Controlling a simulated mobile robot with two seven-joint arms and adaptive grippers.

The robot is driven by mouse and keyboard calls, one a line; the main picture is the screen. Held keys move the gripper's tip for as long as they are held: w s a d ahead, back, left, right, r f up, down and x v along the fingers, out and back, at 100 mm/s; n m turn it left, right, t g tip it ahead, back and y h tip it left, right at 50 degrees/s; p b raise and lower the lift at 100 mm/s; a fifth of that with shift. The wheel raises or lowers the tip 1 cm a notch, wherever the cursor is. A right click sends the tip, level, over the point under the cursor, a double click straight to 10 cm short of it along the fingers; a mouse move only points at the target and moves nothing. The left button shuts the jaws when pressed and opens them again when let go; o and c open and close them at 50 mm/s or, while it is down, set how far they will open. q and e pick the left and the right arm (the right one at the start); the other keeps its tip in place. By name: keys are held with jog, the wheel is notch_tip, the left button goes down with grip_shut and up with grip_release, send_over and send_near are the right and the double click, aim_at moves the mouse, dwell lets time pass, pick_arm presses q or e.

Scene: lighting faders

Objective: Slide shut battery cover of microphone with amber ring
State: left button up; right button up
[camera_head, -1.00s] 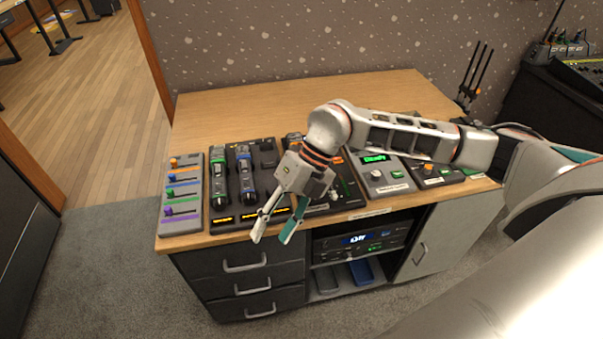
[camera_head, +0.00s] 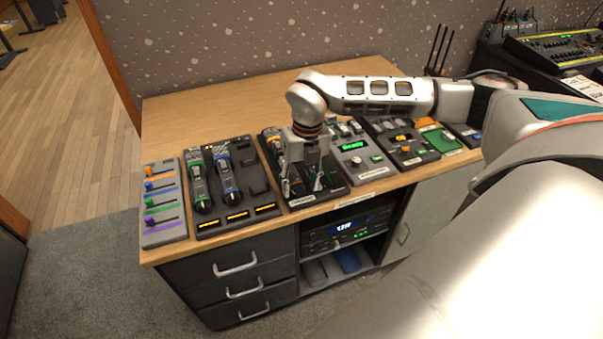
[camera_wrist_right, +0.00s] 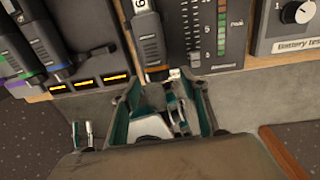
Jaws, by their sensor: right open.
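A microphone (camera_wrist_right: 148,35) with a "6" label lies on the middle panel, ahead of my right gripper in the right wrist view. In the head view that panel (camera_head: 330,190) is largely covered by my right gripper (camera_head: 302,186). My right gripper points down over the panel's front part. Its fingers are apart, one to each side of the microphone's line in the right wrist view (camera_wrist_right: 163,108), with nothing held. My left gripper is not in view.
Two microphones, one green-marked (camera_head: 200,188) and one blue-marked (camera_head: 229,180), lie on the charger panel to the left. A fader box (camera_head: 163,205) stands at the far left. A battery tester (camera_head: 360,162) is to the right. The tabletop (camera_head: 215,110) behind is clear.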

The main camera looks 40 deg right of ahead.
aim_at(292, 172)
jog(key=shift+a+f, duration=0.1)
jog(key=shift+f, duration=0.55)
jog(key=c, duration=1.1)
jog(key=shift+c, duration=0.2)
jog(key=shift+w, duration=0.15)
jog(key=shift+w+d, duration=0.25)
jog(key=shift+w, duration=0.7)
jog(key=shift+w+d, duration=0.25)
jog(key=shift+w, duration=0.65)
jog(key=shift+w+d, duration=0.25)
jog(key=shift+w, duration=0.7)
jog(key=o, duration=1.1)
jog(key=shift+r, duration=0.1)
